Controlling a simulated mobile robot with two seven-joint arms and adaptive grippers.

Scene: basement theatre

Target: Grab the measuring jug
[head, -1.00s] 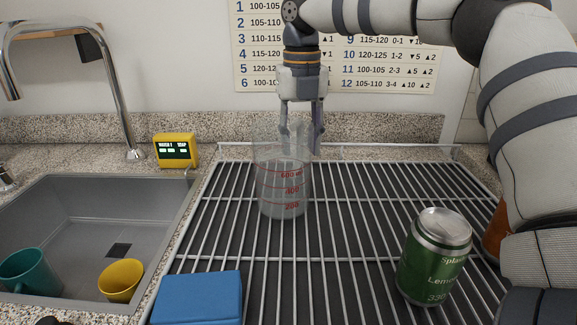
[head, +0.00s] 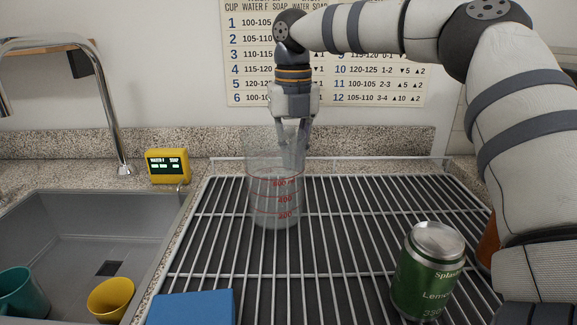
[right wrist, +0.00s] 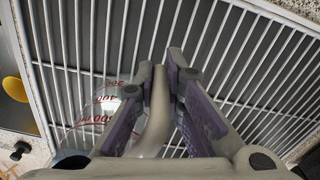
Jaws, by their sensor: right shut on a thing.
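The measuring jug (head: 275,205) is clear with red markings, upright at the back left of the wire rack (head: 330,262). My right gripper (head: 293,135) comes down from above at the jug's far right side. In the right wrist view, the gripper (right wrist: 166,85) has its fingers shut on either side of the jug's pale handle (right wrist: 157,115). The jug's red markings (right wrist: 107,98) show left of the fingers. I cannot tell for sure whether the jug's base touches the rack. My left gripper is not in view.
A green can (head: 428,275) stands at the rack's front right, near my right arm. A blue block (head: 190,308) is at the front left. The sink (head: 60,235) at left holds a yellow cup (head: 110,298) and a teal cup (head: 22,292). The rack's middle is clear.

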